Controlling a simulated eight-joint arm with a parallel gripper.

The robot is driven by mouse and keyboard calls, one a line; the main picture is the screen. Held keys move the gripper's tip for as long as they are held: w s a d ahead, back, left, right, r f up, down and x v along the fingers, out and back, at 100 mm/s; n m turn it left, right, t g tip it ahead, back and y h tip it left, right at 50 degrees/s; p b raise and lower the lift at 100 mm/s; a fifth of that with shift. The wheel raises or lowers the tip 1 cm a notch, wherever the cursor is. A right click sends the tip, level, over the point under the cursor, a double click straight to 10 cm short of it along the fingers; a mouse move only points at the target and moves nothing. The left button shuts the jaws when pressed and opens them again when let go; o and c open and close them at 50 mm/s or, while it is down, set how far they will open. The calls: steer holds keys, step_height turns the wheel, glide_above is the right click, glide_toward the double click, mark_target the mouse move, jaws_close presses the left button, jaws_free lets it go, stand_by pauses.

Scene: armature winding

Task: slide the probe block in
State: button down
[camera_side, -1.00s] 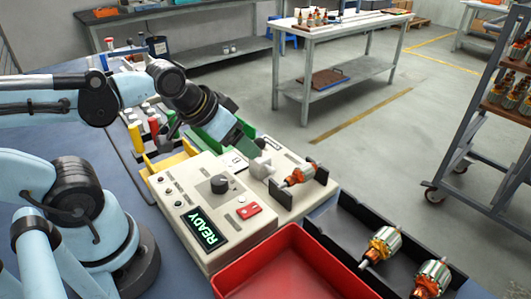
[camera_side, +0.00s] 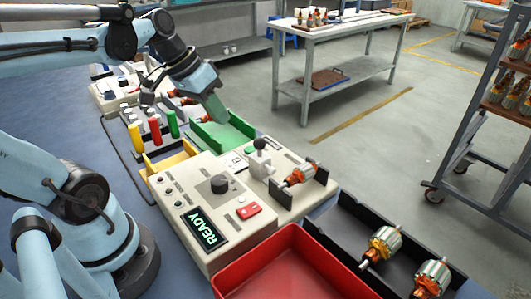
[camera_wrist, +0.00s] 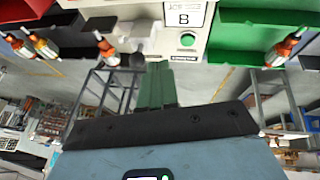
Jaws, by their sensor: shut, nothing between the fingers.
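The probe block (camera_side: 260,166) is a small pale block with a round black knob on top. It stands upright on the beige tester (camera_side: 225,186), just left of an armature (camera_side: 299,177) with a copper winding. The armature lies in a black cradle (camera_side: 321,174) on the tester. I cannot tell whether the block touches the armature. My gripper (camera_side: 216,108) is shut and empty, above and to the left of the block, over the green tray (camera_side: 238,133). In the wrist view the closed green fingers (camera_wrist: 158,86) point toward the tester's edge, near a green button (camera_wrist: 187,39).
The tester's display (camera_side: 201,230) reads READY. A red bin (camera_side: 285,262) and a black tray (camera_side: 345,222) with two armatures are in front.

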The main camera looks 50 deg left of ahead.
steer(key=a+r+h, duration=0.2)
steer(key=a+r, duration=0.2)
steer(key=a, duration=0.1)
steer(key=shift+s, duration=0.15)
steer(key=shift+f, duration=0.1)
glide_toward(256, 160)
steer(key=w+a+f, duration=0.2)
steer(key=w, duration=0.2)
steer(key=shift+d+f, duration=0.15)
steer(key=shift+d, duration=0.4)
steer(key=shift+d, duration=2.1)
